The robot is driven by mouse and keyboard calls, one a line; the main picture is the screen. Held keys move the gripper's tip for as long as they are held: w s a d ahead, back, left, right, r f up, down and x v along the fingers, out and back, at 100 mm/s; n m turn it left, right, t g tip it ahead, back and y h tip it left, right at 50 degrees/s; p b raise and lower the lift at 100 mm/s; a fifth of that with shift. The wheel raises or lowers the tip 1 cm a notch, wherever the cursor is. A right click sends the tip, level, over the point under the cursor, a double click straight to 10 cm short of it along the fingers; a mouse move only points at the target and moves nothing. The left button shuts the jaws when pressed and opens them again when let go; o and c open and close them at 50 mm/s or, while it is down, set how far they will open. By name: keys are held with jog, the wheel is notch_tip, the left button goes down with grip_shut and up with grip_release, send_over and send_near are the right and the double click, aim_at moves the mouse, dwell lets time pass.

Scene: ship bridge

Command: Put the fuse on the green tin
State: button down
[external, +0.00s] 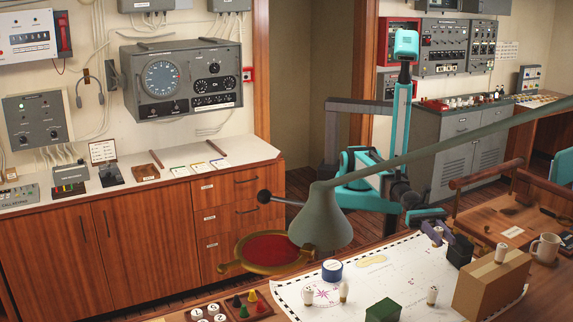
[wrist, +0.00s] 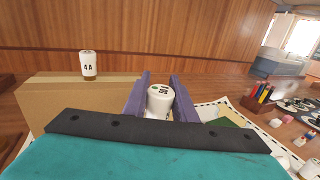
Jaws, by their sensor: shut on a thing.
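My gripper (external: 436,233) is over the back right part of the chart table, with its purple fingers shut on a white fuse. In the wrist view the held fuse (wrist: 160,97) sits between the fingers with a dark mark on its top. Its lower end is hidden. The green tin (external: 383,311) stands at the front of the chart, apart from my gripper and nearer the camera. A green surface (wrist: 228,122), likely this tin, shows right of the fingers in the wrist view.
A cardboard box (external: 488,289) with a fuse on top (external: 501,252) stands beside my gripper. Other fuses (external: 432,296) (external: 343,291) (external: 307,296) and a blue tin (external: 332,270) stand on the chart (external: 400,278). A lamp shade (external: 320,220) hangs low above the table's left part.

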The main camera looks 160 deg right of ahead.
jog(key=w+d+f+m+h, duration=0.1)
jog(key=w+d+f+h, duration=0.1)
jog(key=d, duration=0.6)
jog(key=w+d+f+m+t+h+p, duration=0.1)
jog(key=w+d+f+h, duration=0.1)
jog(key=d, duration=0.7)
jog(key=shift+w+m, duration=0.3)
jog(key=shift+w, duration=0.6)
jog(key=shift+f, duration=0.15)
jog(key=b, duration=0.1)
send_over(386, 316)
jog(key=shift+s+d+f, duration=0.1)
jog(key=shift+s+f, duration=0.25)
jog(key=shift+f, duration=0.35)
jog(key=shift+w, duration=0.35)
jog(key=shift+w+f+b, duration=0.1)
jog(key=shift+f+b, duration=0.2)
jog(key=shift+b, duration=0.1)
jog(key=shift+f+b, duration=1.5)
jog(key=shift+b, duration=0.05)
